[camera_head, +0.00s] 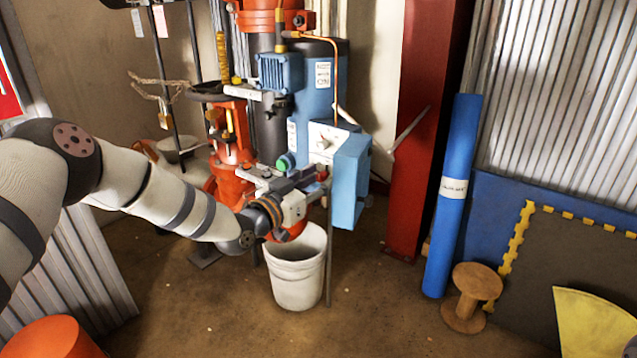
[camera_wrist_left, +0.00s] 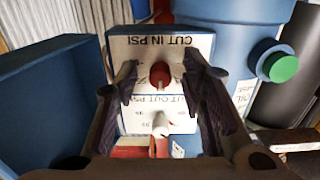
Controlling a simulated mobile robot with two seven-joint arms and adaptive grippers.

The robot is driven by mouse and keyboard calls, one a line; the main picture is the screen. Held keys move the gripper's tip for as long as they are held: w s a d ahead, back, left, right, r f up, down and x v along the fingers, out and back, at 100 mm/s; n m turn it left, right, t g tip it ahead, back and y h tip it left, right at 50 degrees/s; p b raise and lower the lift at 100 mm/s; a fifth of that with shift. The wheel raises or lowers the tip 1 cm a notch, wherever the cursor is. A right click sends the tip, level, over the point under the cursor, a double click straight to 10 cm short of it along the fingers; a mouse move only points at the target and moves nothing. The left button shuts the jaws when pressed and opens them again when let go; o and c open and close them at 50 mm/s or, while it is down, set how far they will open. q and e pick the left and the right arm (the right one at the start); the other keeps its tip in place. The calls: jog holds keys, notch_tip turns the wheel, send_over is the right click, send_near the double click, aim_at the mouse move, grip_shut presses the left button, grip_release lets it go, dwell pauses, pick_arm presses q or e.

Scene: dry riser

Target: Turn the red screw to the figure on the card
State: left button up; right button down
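The red screw (camera_wrist_left: 160,75) stands out from a white plate (camera_wrist_left: 150,48) in the left wrist view, by the print "CUT IN PSI", which appears upside down. A pale screw (camera_wrist_left: 160,124) sits below it, by "CUT OUT PSI". My left gripper (camera_wrist_left: 161,80) is open, one finger on each side of the red screw, with a visible gap on both sides. In the head view my left gripper (camera_head: 314,182) is at the pressure switch beside its blue cover (camera_head: 350,180). I cannot tell which paper is the card. My right gripper is not in view.
A green button (camera_wrist_left: 283,68) sits on the blue housing beside the plate. A white bucket (camera_head: 298,275) stands below my left gripper. A blue tank (camera_head: 318,90) and a copper pipe are close behind. A red column (camera_head: 425,120) and blue roll (camera_head: 452,200) stand right. Open floor lies in front.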

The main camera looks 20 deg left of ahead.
pick_arm(q)
jog(key=shift+w, duration=0.1)
jog(key=shift+c, duration=0.4)
grip_shut()
